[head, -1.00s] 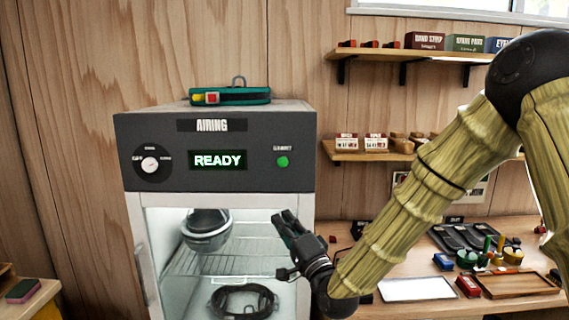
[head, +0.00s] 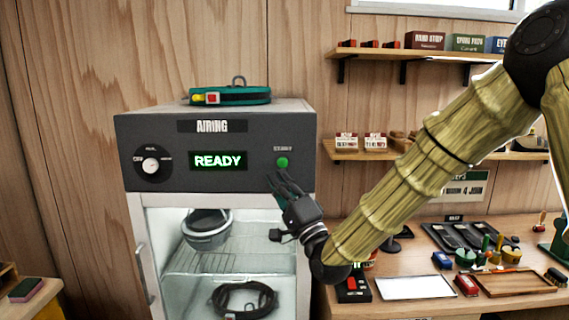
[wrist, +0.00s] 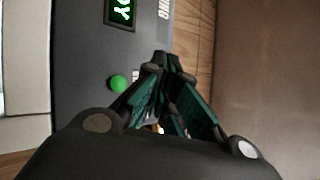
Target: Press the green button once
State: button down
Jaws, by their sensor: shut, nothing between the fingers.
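The green button (head: 282,162) is a small round knob on the right of the dark front panel of the airing cabinet (head: 250,175). The display (head: 218,160) on that panel reads READY in green. My gripper (head: 277,178) is shut and empty, its fingertips just below the button in the head view. In the wrist view the button (wrist: 118,84) shows left of my closed fingers (wrist: 161,60), with a gap between them in the picture. I cannot tell how far the fingertips are from the panel.
A dial (head: 150,165) sits on the panel's left. A teal harness-like item (head: 230,96) lies on the cabinet top. Below the panel are a grey helmet (head: 207,230) and a coiled dark cable or rope (head: 243,299). A workbench (head: 410,300) with trays stands at right.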

aim_at(283, 162)
jog(key=w, duration=0.7)
jog(key=shift+w, duration=0.4)
jog(key=shift+w, duration=0.15)
dwell(1.2)
jog(key=shift+w, duration=0.3)
jog(key=shift+w, duration=0.35)
dwell(0.8)
jog(key=shift+s+b, duration=0.2)
jog(key=shift+b, duration=0.15)
jog(key=shift+s, duration=0.65)
